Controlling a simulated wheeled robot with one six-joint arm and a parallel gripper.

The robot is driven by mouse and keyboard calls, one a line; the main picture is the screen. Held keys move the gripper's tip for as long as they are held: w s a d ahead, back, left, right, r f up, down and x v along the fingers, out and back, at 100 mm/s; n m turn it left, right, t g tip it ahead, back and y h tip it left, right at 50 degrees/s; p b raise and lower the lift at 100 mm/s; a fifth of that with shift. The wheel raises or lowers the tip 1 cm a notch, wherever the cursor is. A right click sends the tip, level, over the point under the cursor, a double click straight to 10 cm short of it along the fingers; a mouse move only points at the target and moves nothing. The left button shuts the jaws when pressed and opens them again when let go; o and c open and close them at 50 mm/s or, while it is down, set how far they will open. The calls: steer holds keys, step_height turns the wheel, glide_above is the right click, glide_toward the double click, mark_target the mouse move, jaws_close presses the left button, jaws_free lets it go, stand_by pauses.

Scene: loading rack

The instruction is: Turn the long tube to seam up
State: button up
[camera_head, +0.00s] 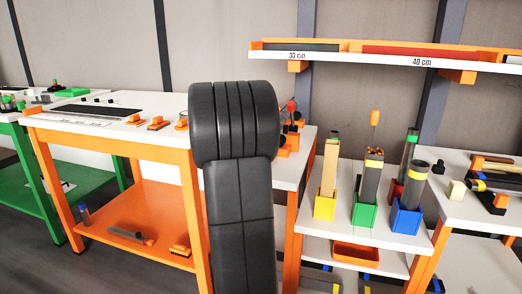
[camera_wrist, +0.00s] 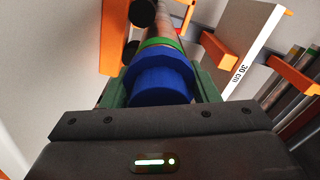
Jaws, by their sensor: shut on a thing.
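In the wrist view my gripper (camera_wrist: 160,66) is shut on a tube with a wide blue end (camera_wrist: 160,82) and a green band (camera_wrist: 158,43). The tube's grey-brown body (camera_wrist: 164,25) runs away from me towards the top of the picture. I cannot make out a seam on it, and its far end is out of view. In the head view my arm stands in the middle and hides the gripper and the held tube.
Black round parts (camera_wrist: 142,13) sit close beside the tube by an orange piece. A 30 cm shelf panel (camera_wrist: 250,48) is to its right. In the head view, yellow (camera_head: 325,207), green (camera_head: 364,215) and blue (camera_head: 406,219) holders carry upright pieces, below an orange-edged shelf (camera_head: 390,60).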

steer(key=shift+f+m+b, duration=0.15)
steer(key=shift+m+b, duration=0.45)
steer(key=shift+m, duration=0.5)
steer(key=o, duration=0.7)
steer(key=p+v, duration=0.1)
steer(key=v, duration=1.3)
steer(key=shift+p, duration=0.4)
steer(key=shift+w+d, duration=0.1)
steer(key=shift+w, duration=0.1)
